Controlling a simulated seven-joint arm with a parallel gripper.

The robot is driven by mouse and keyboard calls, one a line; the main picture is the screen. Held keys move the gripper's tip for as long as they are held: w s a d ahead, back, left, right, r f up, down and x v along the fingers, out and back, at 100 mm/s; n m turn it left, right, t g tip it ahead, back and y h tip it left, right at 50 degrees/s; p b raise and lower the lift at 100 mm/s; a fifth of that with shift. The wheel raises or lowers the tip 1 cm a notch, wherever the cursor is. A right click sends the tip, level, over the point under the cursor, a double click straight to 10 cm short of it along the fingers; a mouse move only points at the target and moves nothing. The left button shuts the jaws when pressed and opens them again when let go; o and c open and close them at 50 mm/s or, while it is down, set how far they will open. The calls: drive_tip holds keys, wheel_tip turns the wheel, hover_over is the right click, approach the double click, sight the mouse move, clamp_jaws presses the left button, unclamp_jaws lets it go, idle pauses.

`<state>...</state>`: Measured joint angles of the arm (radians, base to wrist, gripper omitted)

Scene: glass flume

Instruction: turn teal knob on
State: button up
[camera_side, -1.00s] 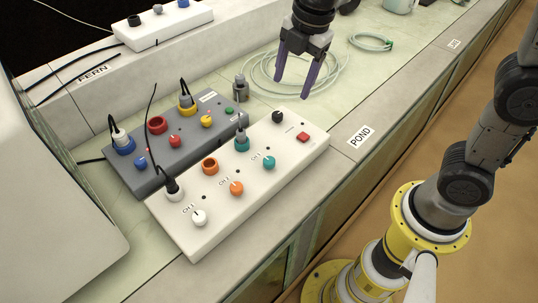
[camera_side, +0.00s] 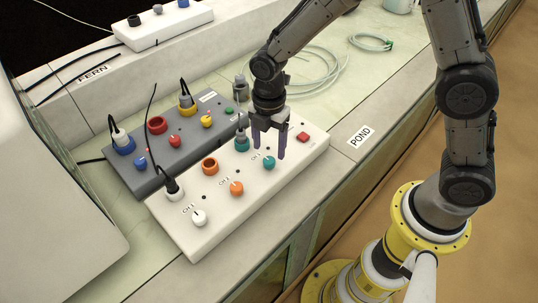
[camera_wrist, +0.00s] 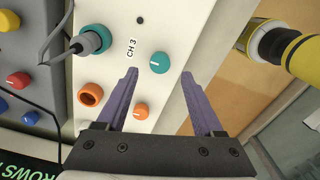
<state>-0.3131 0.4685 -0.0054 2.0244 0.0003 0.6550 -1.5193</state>
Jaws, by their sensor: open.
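The teal knob (camera_side: 269,162) sits on the white control box (camera_side: 183,236), next to the CH 3 label, with a pale pointer mark on it. In the wrist view the teal knob (camera_wrist: 160,62) lies ahead of and between the fingertips, apart from both. My gripper (camera_side: 268,154) is open and empty, with purple fingers pointing down above the box close to the knob. In the wrist view my gripper (camera_wrist: 160,72) shows its two fingers spread wide. A teal socket (camera_side: 241,144) with a plug in it sits beside the knob.
A grey box (camera_side: 150,178) with plugs and knobs stands behind. Coiled tubing (camera_side: 318,66) lies at the back.

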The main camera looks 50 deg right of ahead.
sight(269, 160)
drive_tip(key=shift+f, duration=2.2)
clamp_jaws()
